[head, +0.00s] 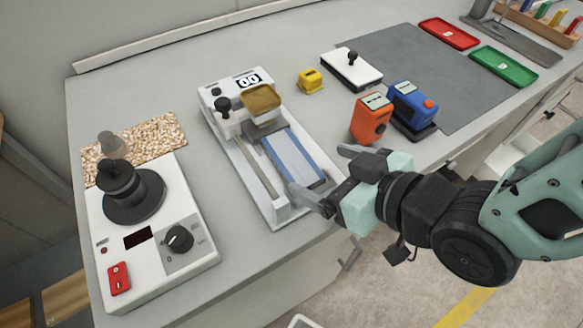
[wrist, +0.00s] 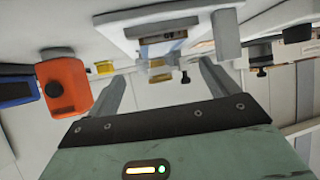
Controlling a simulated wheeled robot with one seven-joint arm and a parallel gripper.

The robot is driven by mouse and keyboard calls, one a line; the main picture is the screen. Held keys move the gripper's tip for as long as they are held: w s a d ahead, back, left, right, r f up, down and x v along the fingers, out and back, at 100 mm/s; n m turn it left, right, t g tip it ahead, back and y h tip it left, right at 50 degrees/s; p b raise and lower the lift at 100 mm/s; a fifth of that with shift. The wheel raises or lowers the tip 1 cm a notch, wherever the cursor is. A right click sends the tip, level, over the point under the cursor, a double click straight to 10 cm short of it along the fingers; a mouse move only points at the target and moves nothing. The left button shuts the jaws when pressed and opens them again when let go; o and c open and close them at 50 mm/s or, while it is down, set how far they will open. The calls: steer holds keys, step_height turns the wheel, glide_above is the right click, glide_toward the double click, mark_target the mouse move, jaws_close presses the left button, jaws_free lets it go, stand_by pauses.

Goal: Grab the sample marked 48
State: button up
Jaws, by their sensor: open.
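A flat blue panel (head: 291,153) lies lengthwise on the bed of the white roller coater (head: 272,212). In the wrist view the panel's near end (wrist: 150,50) shows a small dark number, which may be 48 but is too small to read surely. My gripper (head: 324,174) is at the near right end of the coater, fingers apart, one finger close to the panel's near end. In the wrist view my gripper (wrist: 163,76) is open and empty, with the panel's end beyond the fingertips. I cannot tell whether a finger touches the coater.
A white stirrer-like machine (head: 150,250) stands at left. An orange device (head: 371,118) and a blue device (head: 411,103) stand just behind my gripper. A yellow block (head: 311,81) and a black-knobbed white plate (head: 350,68) sit farther back. Red (head: 448,33) and green (head: 503,66) trays lie at far right.

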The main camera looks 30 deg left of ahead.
mark_target(293, 159)
steer(key=shift+a+f+p, duration=0.2)
steer(key=shift+a+p, duration=0.1)
steer(key=shift+a, duration=0.05)
steer(key=shift+p+x, duration=0.8)
steer(key=shift+x, duration=2.7)
steer(key=shift+w+d, duration=0.1)
steer(key=c, duration=1.2)
